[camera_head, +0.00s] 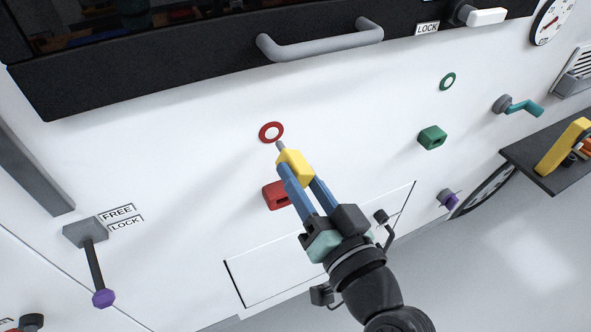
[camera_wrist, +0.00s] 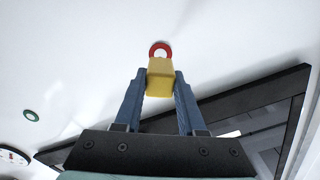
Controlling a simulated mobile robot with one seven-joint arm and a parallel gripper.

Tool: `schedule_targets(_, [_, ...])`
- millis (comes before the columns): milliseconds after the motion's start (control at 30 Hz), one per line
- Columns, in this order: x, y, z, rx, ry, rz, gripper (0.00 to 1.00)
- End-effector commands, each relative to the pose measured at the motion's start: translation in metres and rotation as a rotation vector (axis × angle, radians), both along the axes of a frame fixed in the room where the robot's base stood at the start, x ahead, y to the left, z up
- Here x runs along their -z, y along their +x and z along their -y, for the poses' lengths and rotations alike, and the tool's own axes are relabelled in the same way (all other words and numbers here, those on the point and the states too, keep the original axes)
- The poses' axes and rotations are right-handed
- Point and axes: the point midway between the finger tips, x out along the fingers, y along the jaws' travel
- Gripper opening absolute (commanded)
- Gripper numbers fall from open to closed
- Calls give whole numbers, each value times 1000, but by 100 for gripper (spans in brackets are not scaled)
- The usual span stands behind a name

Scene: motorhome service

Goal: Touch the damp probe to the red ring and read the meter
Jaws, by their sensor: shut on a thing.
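The damp probe (camera_head: 295,164) is a yellow block with a grey tip. My gripper (camera_head: 302,176) is shut on it, with the blue fingers on either side. The red ring (camera_head: 271,132) is on the white wall, just beyond the grey tip in the head view; I cannot tell whether the tip touches the wall. In the wrist view, the yellow probe (camera_wrist: 160,80) sits between the fingertips and hides the lower part of the red ring (camera_wrist: 160,48). A round dial (camera_head: 551,20) with a red needle is at the top right, partly cut off.
A red block (camera_head: 275,196) sticks out of the wall close beside my fingers. A green ring (camera_head: 447,81), a green block (camera_head: 432,137) and a teal crank (camera_head: 520,106) are to the right. A grey handle (camera_head: 320,40) is above. A purple-tipped lever (camera_head: 95,270) is at lower left.

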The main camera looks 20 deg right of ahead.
Motion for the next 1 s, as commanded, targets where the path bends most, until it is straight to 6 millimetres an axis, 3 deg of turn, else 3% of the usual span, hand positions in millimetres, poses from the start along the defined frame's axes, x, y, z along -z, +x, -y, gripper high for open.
schedule_targets(533, [1, -53, 2, 1, 0, 0, 0])
schedule_targets(1000, [3, -54, -1, -3, 1, -2, 0])
